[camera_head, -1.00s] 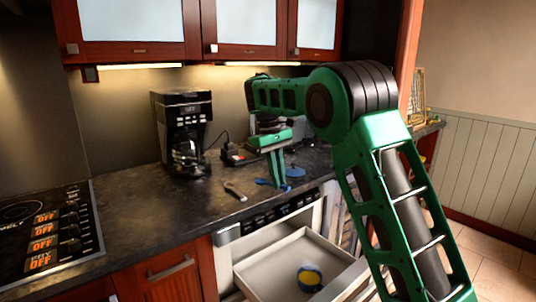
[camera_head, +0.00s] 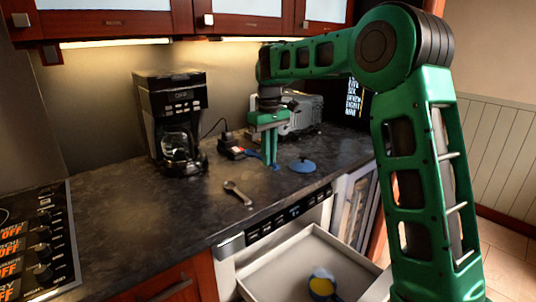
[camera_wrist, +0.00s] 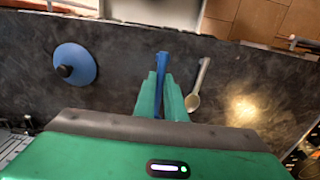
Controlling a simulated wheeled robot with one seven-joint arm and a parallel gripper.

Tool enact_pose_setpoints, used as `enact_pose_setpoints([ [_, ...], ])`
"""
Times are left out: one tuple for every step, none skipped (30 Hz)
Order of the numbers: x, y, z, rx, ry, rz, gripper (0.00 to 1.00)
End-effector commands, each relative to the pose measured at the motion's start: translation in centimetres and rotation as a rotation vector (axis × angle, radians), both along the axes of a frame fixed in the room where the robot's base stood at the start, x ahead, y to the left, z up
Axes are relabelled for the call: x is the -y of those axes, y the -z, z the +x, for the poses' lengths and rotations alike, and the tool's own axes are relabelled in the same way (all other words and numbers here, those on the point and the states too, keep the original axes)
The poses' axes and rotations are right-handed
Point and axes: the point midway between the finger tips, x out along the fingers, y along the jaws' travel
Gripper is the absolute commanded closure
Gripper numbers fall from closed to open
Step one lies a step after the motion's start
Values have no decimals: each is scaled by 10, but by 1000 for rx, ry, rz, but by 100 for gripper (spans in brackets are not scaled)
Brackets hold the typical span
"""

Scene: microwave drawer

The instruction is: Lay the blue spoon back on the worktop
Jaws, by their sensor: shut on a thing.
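My gripper (camera_head: 271,163) points down over the worktop (camera_head: 203,205), just left of the blue lid. In the wrist view, my gripper (camera_wrist: 160,88) is shut on the blue spoon (camera_wrist: 162,62), with the spoon's blue end sticking out past the fingertips. In the head view, a bit of blue, likely the spoon (camera_head: 254,153), shows left of the fingers. I cannot tell whether the spoon touches the worktop.
A blue lid (camera_head: 302,166) lies to the right of my gripper. A grey utensil (camera_head: 238,193) lies nearer the front edge. A coffee maker (camera_head: 172,115) and a dark device (camera_head: 231,145) stand behind. Below, an open drawer (camera_head: 262,278) holds a blue cup (camera_head: 322,286) with yellow inside.

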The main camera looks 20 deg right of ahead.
Motion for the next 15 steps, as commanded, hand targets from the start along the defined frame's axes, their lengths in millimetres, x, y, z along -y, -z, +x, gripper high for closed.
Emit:
enact_pose_setpoints([
  [3,5,0,-2,3,0,100],
  [4,7,0,-2,4,0,100],
  [5,11,0,-2,5,0,100],
  [6,14,0,-3,6,0,100],
  [6,17,-1,-3,6,0,100],
  [7,21,0,-2,7,0,100],
  [7,24,-1,-2,7,0,100],
  [7,28,-1,-2,7,0,100],
  [8,32,-1,-3,8,0,100],
  [8,35,0,-2,8,0,100],
  [8,38,0,-1,8,1,100],
  [8,42,-1,-2,8,0,100],
  [8,45,-1,-3,8,0,100],
  [8,48,-1,-3,8,0,100],
  [8,52,-1,-2,9,0,100],
])
